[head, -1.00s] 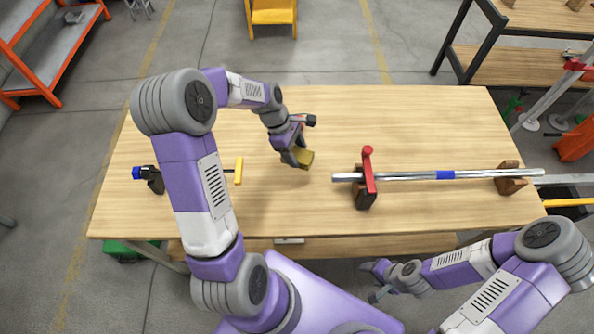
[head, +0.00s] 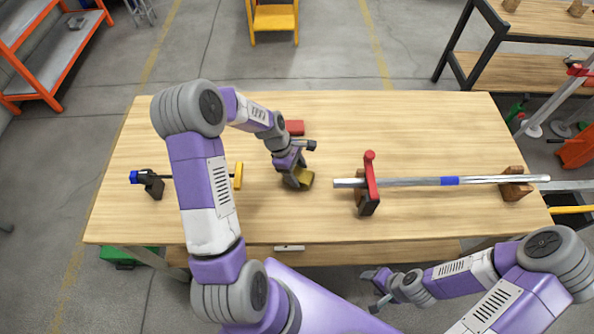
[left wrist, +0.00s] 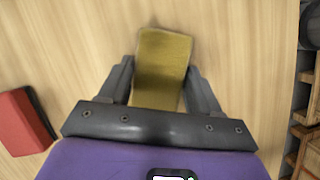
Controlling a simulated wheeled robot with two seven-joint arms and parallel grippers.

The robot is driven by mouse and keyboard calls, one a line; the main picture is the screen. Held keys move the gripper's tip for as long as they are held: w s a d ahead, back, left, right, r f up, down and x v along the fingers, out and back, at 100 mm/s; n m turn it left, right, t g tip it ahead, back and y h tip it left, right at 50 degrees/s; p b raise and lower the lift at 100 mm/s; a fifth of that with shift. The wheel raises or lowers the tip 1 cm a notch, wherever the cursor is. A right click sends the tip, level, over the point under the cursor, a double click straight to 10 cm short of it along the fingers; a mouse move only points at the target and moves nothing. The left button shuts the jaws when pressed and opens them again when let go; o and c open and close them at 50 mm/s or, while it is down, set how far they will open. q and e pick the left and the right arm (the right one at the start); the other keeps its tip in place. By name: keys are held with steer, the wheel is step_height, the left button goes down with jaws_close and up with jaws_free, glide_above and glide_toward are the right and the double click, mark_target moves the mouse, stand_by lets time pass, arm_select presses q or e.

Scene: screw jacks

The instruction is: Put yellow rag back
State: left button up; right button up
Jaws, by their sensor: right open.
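The yellow rag (head: 305,177) is a small, dull yellow folded piece near the middle of the table. My left gripper (head: 298,180) is shut on it, with one finger along each side. The left wrist view shows the rag (left wrist: 162,68) between the two fingers, sticking out past their tips. I cannot tell whether the rag touches the table. My right gripper (head: 374,284) is open and empty, in front of the table's near edge.
A red block (head: 295,127) lies behind my left wrist on the table (head: 430,130). A red clamp stand (head: 370,185) with a long metal bar (head: 410,182) is to the right. The table's back right is clear.

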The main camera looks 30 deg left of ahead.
arm_select(q)
steer(key=o, duration=0.5)
steer(key=shift+c, duration=0.2)
steer(key=shift+r, duration=0.2)
steer(key=p+v, duration=0.2)
steer(key=v, duration=1)
steer(key=shift+p, duration=0.3)
